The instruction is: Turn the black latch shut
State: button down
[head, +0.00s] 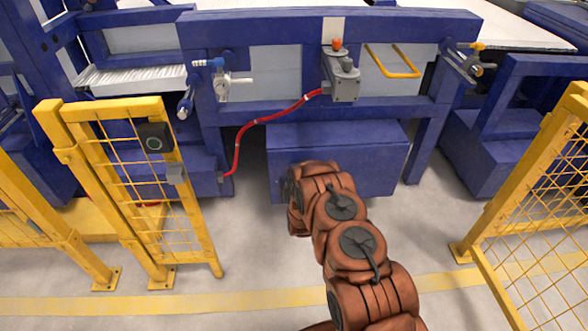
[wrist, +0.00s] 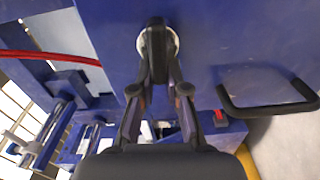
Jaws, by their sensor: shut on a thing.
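My gripper (wrist: 157,62) shows in the wrist view, its two fingers drawn together at the top centre. It is shut on the black latch (wrist: 155,24), a dark upright piece in front of a pale round plate on a blue panel. The fingers cover much of the latch, so its exact angle is hard to tell. In the head view my arm hides both the gripper and the latch, in front of the low blue box (head: 376,150).
A black bar handle (wrist: 268,109) sits right of my gripper. A red hose (head: 262,119) runs down left of my arm. Yellow fence panels stand at left (head: 150,190) and right (head: 530,180). The floor between them is clear.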

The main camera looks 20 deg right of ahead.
jog(key=shift+s+d+f+n, duration=0.3)
jog(key=shift+d+f+n, duration=0.15)
jog(key=shift+d, duration=0.25)
jog(key=shift+h, duration=0.3)
jog(key=c, duration=1.2)
grip_release()
jog(key=shift+r, duration=0.1)
jog(key=shift+o, duration=0.2)
jog(key=shift+w+a+r, duration=0.15)
jog(key=shift+w+a, duration=0.1)
jog(key=shift+a, duration=0.2)
jog(key=shift+s, duration=0.1)
jog(key=v, duration=1.2)
jog(key=shift+d, duration=0.1)
